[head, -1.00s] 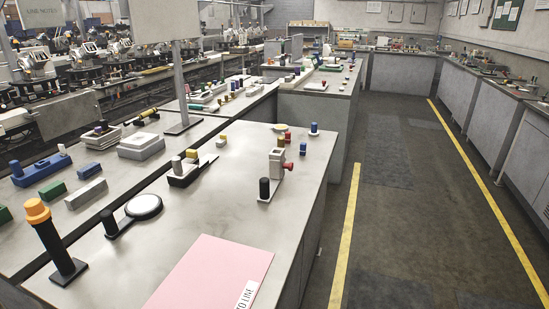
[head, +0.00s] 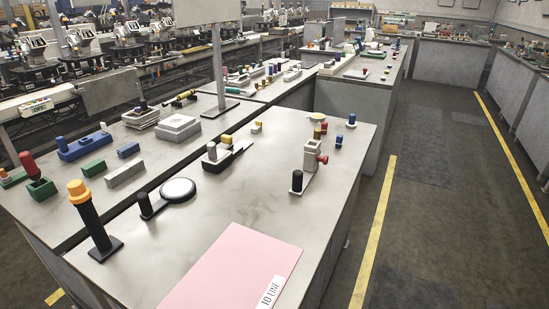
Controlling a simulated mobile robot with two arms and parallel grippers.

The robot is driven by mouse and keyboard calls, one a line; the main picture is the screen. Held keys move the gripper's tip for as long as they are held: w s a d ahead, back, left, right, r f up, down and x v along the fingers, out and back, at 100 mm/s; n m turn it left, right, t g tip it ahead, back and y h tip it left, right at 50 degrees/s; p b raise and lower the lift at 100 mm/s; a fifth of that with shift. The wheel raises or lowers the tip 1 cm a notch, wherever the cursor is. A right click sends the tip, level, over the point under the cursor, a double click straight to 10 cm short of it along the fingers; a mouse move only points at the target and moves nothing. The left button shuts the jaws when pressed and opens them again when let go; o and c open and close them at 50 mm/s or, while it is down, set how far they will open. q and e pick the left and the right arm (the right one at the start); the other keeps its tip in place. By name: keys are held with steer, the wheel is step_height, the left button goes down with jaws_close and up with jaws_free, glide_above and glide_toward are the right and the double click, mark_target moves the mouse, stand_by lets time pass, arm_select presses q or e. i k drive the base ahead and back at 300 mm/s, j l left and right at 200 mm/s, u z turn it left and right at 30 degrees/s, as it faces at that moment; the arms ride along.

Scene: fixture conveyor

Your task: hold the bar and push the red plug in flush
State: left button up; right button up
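The red plug (head: 322,159) sticks out from the right side of a light grey upright block (head: 310,154), near the right edge of the front worktop. A black upright bar (head: 297,180) stands at the front end of the same pale base plate (head: 306,184). The plug's round red head stands clear of the block's face. How deep its shank sits is too small to tell. Neither of my grippers is in view.
A pink sheet (head: 228,270) lies at the front of the worktop (head: 250,203). A black post with orange cap (head: 90,215), a round black-rimmed disc (head: 178,190) and small coloured pegs stand around. The floor (head: 430,200) to the right is clear.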

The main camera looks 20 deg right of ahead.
mark_target(324, 160)
steer(key=i+l+u, duration=0.25)
steer(key=l, duration=0.15)
steer(key=l+u, duration=0.25)
steer(key=l, duration=0.2)
steer(key=l+u, duration=0.2)
steer(key=l, duration=0.25)
